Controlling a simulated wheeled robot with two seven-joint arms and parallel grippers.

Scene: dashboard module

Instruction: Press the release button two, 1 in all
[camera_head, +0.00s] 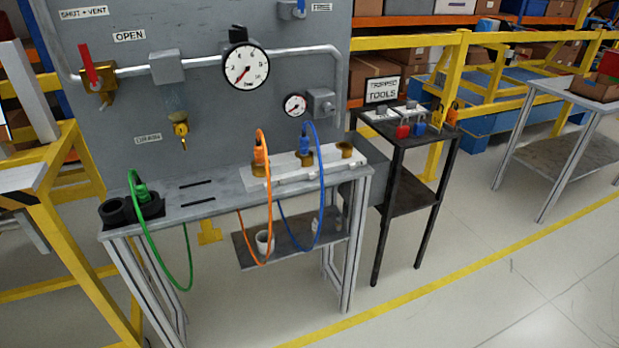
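A white manifold block (305,168) with brass-coloured ports lies on the right part of the grey workbench (215,203). An orange hose (263,215) and a blue hose (319,200) are plugged upright into two of its ports. A third port (346,149) at the right end has no hose. I cannot make out a labelled release button two; any buttons on the block are too small to tell. A green hose (150,235) has its connector in a black holder (131,207) at the bench's left end. Neither gripper shows.
A grey panel behind the bench carries a red-handled valve (92,75), a large gauge (246,66) and a small gauge (295,105). A black tool stand (402,140) is right of the bench. Hose loops hang over the front edge. Floor in front is clear.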

